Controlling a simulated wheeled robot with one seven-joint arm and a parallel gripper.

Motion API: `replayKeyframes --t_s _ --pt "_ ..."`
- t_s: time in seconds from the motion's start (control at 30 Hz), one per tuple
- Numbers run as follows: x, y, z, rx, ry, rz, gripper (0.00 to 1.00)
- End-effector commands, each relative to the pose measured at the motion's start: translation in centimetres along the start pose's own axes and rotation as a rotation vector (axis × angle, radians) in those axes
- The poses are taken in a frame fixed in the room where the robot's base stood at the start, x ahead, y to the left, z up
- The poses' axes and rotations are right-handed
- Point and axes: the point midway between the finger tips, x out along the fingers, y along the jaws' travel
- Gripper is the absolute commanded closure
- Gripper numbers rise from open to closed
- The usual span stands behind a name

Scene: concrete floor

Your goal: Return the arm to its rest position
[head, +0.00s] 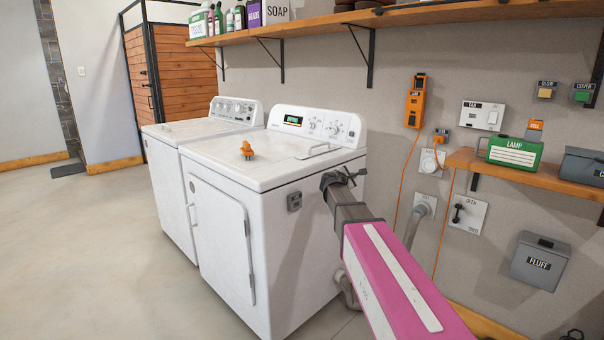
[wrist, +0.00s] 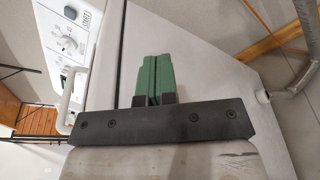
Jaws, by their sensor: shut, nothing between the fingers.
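My gripper (head: 343,178) is at the end of my outstretched pink and grey arm, in front of the near side of the right-hand white machine (head: 300,240). In the wrist view my gripper (wrist: 154,80) shows its two green fingers pressed together with nothing between them. The machine's white side and its control panel (wrist: 65,42) lie beyond the fingers. I cannot tell exactly how far the gripper is from the machine.
An orange object (head: 247,150) sits on the machine's top. A long shelf (head: 420,17) runs above. The floor (head: 90,240) at left is clear.

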Motion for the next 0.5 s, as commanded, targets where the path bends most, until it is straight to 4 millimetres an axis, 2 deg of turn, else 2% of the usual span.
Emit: replayKeyframes --t_s 0.03,0.1,0.27,0.3,0.37,0.4,0.5 --pt "-0.9 -3.5 -0.1 0.087 0.022 -0.07 1.0" --pt "-1.8 -8.0 -0.7 0.228 0.048 -0.183 1.0" --pt "-5.2 -17.8 -2.4 0.547 0.078 -0.468 1.0" --pt "-6.3 -20.2 -2.9 0.623 0.078 -0.544 1.0" --pt "-8.2 -23.6 -3.5 0.738 0.072 -0.662 1.0" --pt "-9.6 -25.8 -4.0 0.813 0.064 -0.745 1.0" --pt "-13.6 -30.7 -5.0 0.991 0.029 -0.96 1.0"
